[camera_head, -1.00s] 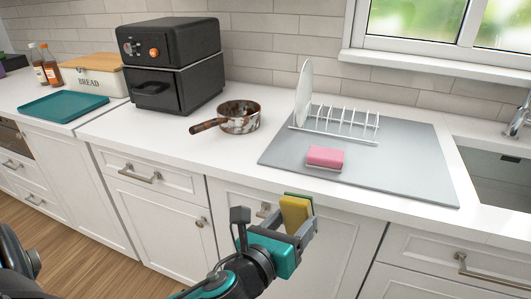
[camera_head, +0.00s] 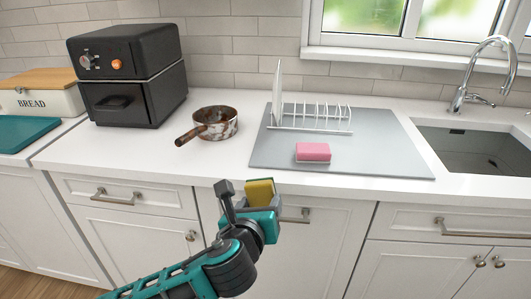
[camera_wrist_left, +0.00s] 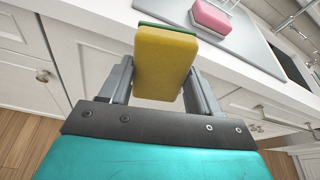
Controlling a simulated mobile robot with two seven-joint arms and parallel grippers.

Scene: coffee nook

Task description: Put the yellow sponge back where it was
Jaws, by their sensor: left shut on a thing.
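The yellow sponge (camera_head: 260,192) has a green back layer and is held in my left gripper (camera_head: 258,203). In the left wrist view the sponge (camera_wrist_left: 162,65) sits upright between the two fingers (camera_wrist_left: 160,85), which are shut on it. In the head view the gripper is in front of the counter's front edge, before the white cabinet doors and drawers. My right gripper is not in view.
A pink sponge (camera_head: 313,152) lies on the grey mat (camera_head: 390,150), in front of the white dish rack (camera_head: 312,130) holding a plate (camera_head: 277,95). A rusty pan (camera_head: 218,123) and black air fryer (camera_head: 130,75) stand left. The sink (camera_head: 470,150) is right.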

